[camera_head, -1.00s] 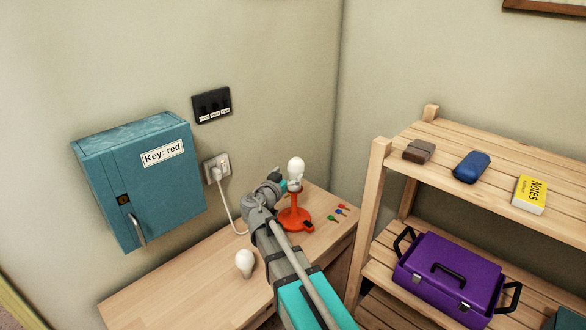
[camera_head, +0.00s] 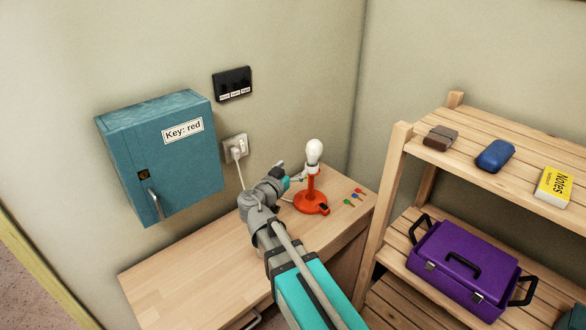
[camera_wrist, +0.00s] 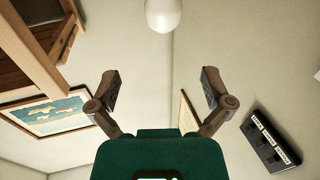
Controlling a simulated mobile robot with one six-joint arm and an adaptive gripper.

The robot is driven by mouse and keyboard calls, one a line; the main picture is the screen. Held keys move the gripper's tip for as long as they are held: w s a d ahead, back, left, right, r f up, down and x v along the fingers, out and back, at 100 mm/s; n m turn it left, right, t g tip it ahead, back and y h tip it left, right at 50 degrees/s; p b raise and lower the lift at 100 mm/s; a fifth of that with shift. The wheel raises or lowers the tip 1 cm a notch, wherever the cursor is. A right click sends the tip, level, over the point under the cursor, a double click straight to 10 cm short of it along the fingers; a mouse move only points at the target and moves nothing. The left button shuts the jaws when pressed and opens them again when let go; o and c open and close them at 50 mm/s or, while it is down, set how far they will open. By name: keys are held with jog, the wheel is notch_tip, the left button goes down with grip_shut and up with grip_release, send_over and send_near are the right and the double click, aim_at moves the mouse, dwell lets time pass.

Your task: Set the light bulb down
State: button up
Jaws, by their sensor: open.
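A white light bulb (camera_head: 314,152) sits upright on top of the orange-red lamp stand (camera_head: 311,186) on the wooden desk. My gripper (camera_head: 291,174) is just left of the lamp, lower than the bulb and apart from it. In the wrist view its two fingers (camera_wrist: 160,78) are spread with nothing between them. A white bulb (camera_wrist: 163,14) shows beyond the fingers at the top edge of that view, partly cut off. A second bulb seen earlier on the desk is not visible now; my arm may cover it.
Several coloured keys (camera_head: 357,194) lie right of the lamp. A teal key cabinet (camera_head: 160,155), a plugged outlet (camera_head: 236,147) and a black switch panel (camera_head: 232,84) are on the wall. A wooden shelf (camera_head: 401,135) with a purple toolbox (camera_head: 462,265) stands right. The desk's left part is clear.

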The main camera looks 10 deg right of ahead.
dwell(0.3)
jog(key=s+d+f+n+g+y, duration=0.25)
jog(key=s+d+f+g, duration=0.45)
jog(key=d+f+g, duration=0.35)
jog(key=s+a+f+n+g+y, duration=0.2)
jog(key=s+f+n+y, duration=0.3)
jog(key=s+f+y, duration=0.3)
jog(key=shift+s+g+y, duration=0.45)
jog(key=shift+s+g, duration=0.3)
jog(key=shift+s, duration=0.55)
jog(key=shift+w, duration=0.1)
